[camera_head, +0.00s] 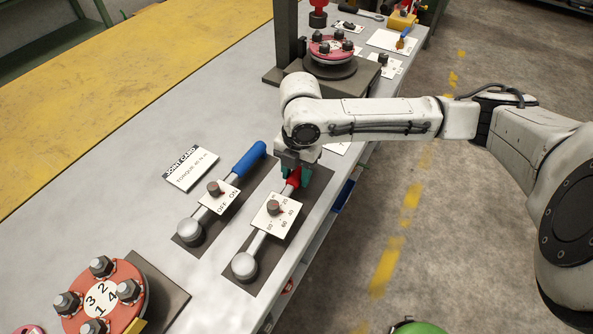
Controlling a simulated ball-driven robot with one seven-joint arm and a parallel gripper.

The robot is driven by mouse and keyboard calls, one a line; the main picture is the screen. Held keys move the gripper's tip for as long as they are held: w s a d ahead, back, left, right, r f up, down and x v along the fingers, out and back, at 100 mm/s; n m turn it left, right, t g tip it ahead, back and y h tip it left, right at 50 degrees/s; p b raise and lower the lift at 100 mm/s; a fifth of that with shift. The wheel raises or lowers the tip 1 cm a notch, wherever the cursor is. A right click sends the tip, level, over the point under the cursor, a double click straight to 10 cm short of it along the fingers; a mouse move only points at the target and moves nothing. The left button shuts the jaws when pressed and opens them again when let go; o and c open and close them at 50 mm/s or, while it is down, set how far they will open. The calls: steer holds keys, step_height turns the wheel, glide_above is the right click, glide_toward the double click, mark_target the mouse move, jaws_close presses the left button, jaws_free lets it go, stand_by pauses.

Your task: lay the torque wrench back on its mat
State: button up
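A torque wrench with a red handle (293,178) and a silver round head (244,266) lies over a dark mat (262,276). A white numbered dial plate (274,213) sits on its shaft. I cannot tell whether the wrench touches the mat along its whole length. My gripper (294,182) points down at the red handle, with teal fingers beside it. My gripper body hides the far handle end, and I cannot tell whether the fingers press on it.
A blue-handled wrench (249,158) with an OFF/ON plate (217,195) lies close on the left. A joint card (190,168) lies beyond it. A red flanged spool (100,295) stands front left, another (332,49) at the back. The table's right edge is near my gripper.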

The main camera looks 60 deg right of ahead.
steer(key=o, duration=0.4)
steer(key=shift+o, duration=0.2)
step_height(320, 180, up, 11)
steer(key=shift+d+f, duration=0.15)
steer(key=shift+d, duration=0.3)
